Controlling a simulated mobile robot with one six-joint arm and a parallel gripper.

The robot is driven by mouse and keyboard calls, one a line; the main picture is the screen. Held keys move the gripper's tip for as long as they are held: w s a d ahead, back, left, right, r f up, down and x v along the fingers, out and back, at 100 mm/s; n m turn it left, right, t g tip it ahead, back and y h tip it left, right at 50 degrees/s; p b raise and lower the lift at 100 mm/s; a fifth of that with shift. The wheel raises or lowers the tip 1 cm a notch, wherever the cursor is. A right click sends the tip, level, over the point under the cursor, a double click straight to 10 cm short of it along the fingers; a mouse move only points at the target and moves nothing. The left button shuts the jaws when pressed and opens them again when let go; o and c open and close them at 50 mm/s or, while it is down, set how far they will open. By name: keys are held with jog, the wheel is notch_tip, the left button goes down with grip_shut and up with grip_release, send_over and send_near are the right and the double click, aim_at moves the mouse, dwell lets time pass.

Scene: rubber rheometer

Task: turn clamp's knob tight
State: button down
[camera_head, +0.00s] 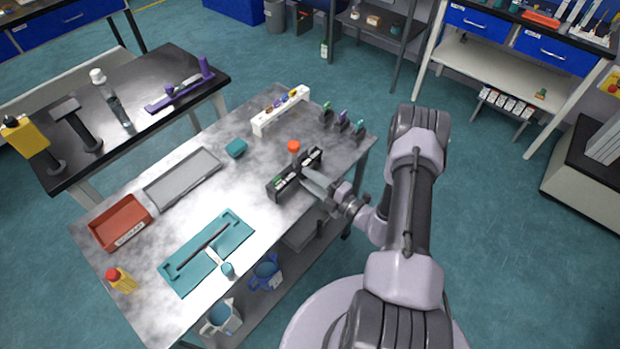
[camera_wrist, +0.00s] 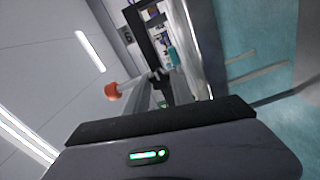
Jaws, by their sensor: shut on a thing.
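A dark clamp frame (camera_head: 283,186) stands near the right edge of the metal table. An orange knob (camera_head: 293,146) on a short pale stem rises above it. The knob also shows in the wrist view (camera_wrist: 112,91), its stem running toward the dark parts in the middle. My gripper (camera_head: 306,174) reaches in from the right, low against the frame and below the orange top. It is shut on a part of the clamp, seemingly the knob's stem. The exact contact is hidden, and the fingertips are too small to make out.
A white rack (camera_head: 263,128) and several small bottles stand behind the clamp.

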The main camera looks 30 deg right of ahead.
jog(key=shift+m, duration=0.3)
dwell(0.4)
jog(key=c, duration=1.1)
grip_release()
jog(key=p+v, duration=0.2)
jog(key=v, duration=1.5)
jog(key=shift+s, duration=0.2)
jog(key=shift+r, duration=0.1)
